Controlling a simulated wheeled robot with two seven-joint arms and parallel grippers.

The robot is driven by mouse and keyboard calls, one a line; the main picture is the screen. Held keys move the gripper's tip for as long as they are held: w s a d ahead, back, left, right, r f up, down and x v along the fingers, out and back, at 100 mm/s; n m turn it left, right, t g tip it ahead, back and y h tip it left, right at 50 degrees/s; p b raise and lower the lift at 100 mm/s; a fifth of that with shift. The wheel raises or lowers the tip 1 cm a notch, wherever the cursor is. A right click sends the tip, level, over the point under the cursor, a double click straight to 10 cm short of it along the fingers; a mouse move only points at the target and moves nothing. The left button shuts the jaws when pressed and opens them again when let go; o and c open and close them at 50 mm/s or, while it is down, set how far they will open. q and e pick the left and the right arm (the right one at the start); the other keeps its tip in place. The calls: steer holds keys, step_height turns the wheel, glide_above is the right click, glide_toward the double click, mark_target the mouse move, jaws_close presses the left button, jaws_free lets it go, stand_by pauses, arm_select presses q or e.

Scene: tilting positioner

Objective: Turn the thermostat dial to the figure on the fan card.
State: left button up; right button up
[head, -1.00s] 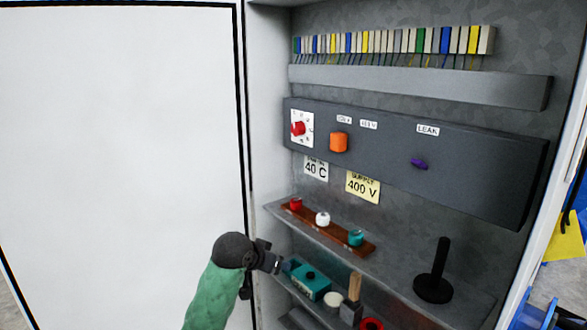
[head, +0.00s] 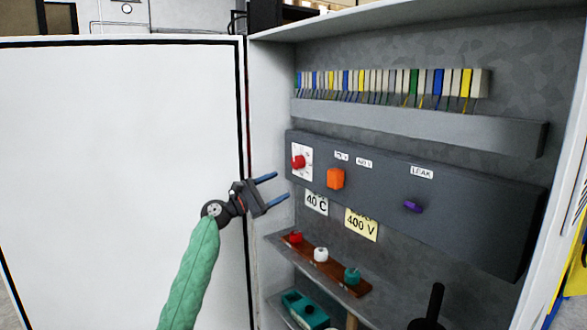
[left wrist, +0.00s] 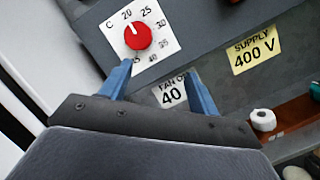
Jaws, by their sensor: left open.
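The thermostat dial (head: 298,162) is a red knob on a white scale plate at the left end of the dark panel. In the left wrist view the dial (left wrist: 138,38) has a white mark pointing up and slightly left, near 20. The white fan card (head: 316,203) below the panel reads 40 C; in the left wrist view the card (left wrist: 171,97) is partly covered by a finger. My left gripper (head: 282,186) is open and empty, its blue fingers toward the panel, just left of and below the dial. My right gripper is not in view.
An orange switch (head: 336,178) sits right of the dial, and a purple lever (head: 412,207) under the LEAK label. A yellow SUPPLY 400 V card (head: 361,225) hangs below. A shelf holds a brown strip (head: 338,277) with coloured knobs. The cabinet's left wall (head: 262,110) stands beside my gripper.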

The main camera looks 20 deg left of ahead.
mark_target(294, 166)
arm_select(q)
steer(key=w+r+n+p, duration=0.1)
steer(key=n, duration=0.1)
steer(key=w+d+r+n+t+p, duration=0.1)
steer(key=w+r+n, duration=0.1)
steer(key=n, duration=0.1)
steer(key=w+d+r+n+t+p, duration=0.1)
steer(key=r+n, duration=0.1)
steer(key=shift+w+d+n+p, duration=0.25)
steer(key=shift+w+n+p, duration=0.1)
steer(key=shift+n, duration=0.05)
steer(key=shift+w+d+r, duration=0.1)
steer(key=shift+w+d, duration=0.35)
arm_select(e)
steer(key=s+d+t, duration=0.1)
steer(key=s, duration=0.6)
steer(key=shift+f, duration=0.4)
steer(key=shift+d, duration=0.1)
arm_select(q)
steer(key=c, duration=1)
steer(key=shift+o, duration=0.2)
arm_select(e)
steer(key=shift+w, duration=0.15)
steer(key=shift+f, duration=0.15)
